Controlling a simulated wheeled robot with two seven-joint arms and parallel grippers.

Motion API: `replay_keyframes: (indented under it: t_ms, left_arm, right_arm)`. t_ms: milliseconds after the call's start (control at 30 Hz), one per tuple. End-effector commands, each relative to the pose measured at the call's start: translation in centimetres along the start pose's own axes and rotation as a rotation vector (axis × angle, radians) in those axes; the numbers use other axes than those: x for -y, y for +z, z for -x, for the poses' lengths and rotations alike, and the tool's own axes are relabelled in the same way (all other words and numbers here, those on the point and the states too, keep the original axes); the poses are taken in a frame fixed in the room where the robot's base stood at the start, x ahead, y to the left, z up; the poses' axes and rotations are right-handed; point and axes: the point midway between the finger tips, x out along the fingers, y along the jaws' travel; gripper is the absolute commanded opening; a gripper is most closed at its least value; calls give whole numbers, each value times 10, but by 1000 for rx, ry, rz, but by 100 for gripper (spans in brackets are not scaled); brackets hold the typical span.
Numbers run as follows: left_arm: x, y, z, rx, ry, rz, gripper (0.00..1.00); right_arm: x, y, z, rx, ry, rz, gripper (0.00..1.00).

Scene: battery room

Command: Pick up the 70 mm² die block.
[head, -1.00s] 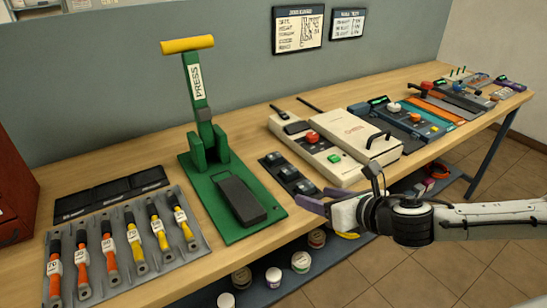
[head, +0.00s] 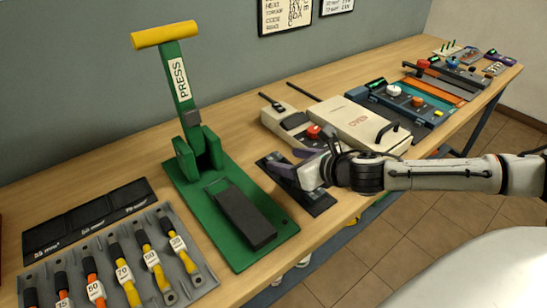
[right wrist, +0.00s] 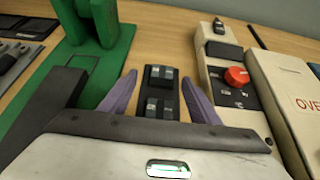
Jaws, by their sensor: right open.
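The die blocks are small dark blocks with grey tops on a black holder (head: 318,206) between the green press and the cream device. Two show in the right wrist view, a farther block (right wrist: 160,73) and a nearer block (right wrist: 158,108). I cannot read any size on them, so I cannot tell which is the 70 mm² one. My right gripper (head: 294,162) is open above the holder, and hides much of it in the head view. In the right wrist view its purple fingers (right wrist: 158,76) stand on either side of the blocks, holding nothing. My left gripper is not in view.
The green press (head: 180,190) with its yellow-handled lever stands left of the holder. The cream oven (head: 360,125) is at its right. A black size-marked mat (head: 85,215) and a grey tray (head: 205,283) of labelled cables lie at the left.

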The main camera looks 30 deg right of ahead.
Motion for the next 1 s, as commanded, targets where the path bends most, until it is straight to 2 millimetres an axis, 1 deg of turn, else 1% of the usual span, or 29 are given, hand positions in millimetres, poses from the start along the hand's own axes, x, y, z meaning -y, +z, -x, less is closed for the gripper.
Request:
replay_keyframes:
  t_ms: [167,400,500,767,1000]
  left_arm:
    - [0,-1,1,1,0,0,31]
    - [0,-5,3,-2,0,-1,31]
    - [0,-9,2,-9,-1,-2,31]
    - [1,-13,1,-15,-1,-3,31]
    - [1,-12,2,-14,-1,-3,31]
  right_arm:
    - [1,0,-12,0,1,-2,56]
    - [5,-3,-46,1,0,-4,56]
    - [5,-3,-54,2,2,-1,56]
    - [6,-4,-56,0,1,1,56]
    - [6,-4,-56,0,1,0,16]
